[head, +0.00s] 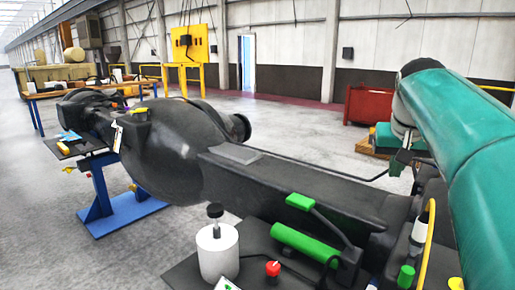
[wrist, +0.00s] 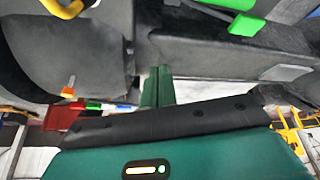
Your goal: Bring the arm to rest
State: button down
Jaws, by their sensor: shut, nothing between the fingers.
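My arm (head: 465,140) is teal and fills the right side of the head view, bent at a dark joint at its top. My gripper (head: 398,166) hangs below it, small and partly hard to make out. In the wrist view my gripper (wrist: 157,86) shows as two green fingers close together, shut and empty. No object is held. A large dark casting (head: 185,150) lies across the middle of the head view, left of my gripper. Dark grey surfaces fill the upper part of the wrist view.
A white cylinder (head: 217,252), a red knob (head: 273,268) and a green cylinder (head: 305,244) are in the near foreground. A blue stand (head: 115,205) is at left. A red bin (head: 369,105) stands behind my gripper. Open grey floor (head: 290,120) lies beyond the casting.

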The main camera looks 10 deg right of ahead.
jog(key=s+a+f+n+y, duration=0.1)
jog(key=s+a+f+n, duration=0.1)
jog(key=s+a+f, duration=0.6)
jog(key=s+a+f+n+t+y, duration=0.1)
jog(key=s+a+f+n, duration=0.2)
jog(key=s+a+f, duration=0.6)
jog(key=a+f, duration=0.4)
jog(key=a, duration=0.1)
jog(key=shift+a+y, duration=0.25)
jog(key=shift+y, duration=0.05)
